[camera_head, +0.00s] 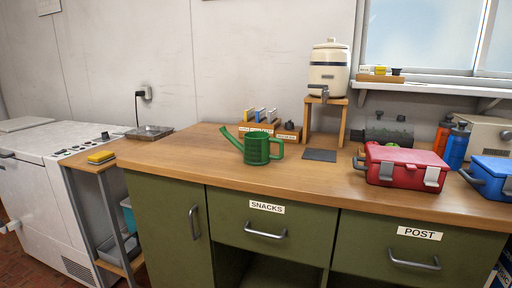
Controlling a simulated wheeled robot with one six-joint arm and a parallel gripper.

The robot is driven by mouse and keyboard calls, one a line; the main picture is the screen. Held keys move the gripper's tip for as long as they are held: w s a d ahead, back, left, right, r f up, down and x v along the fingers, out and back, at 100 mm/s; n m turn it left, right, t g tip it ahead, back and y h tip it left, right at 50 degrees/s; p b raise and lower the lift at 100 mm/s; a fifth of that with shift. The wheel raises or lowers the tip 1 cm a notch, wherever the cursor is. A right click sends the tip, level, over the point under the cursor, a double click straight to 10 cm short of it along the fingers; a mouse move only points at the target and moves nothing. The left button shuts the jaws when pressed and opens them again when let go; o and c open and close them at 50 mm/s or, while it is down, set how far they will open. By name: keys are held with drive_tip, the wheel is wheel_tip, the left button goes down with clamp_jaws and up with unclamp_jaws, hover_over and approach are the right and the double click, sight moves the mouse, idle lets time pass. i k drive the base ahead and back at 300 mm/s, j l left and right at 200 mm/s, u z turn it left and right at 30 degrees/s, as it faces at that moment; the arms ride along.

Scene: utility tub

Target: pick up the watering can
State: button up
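The green watering can (257,149) stands upright on the wooden countertop (210,155), left of the middle. Its spout points up to the left and its handle is on the right side. Nothing stands in front of it. My gripper is not in the view.
Behind the can is a small rack with several upright items (262,126). A cream dispenser (329,70) stands on a wooden stand to the right, with a dark mat (320,155) below. A red toolbox (402,166) and blue box (490,177) sit further right. The counter left of the can is clear.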

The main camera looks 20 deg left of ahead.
sight(255, 149)
drive_tip(key=u, duration=1.35)
drive_tip(key=i+l, duration=0.05)
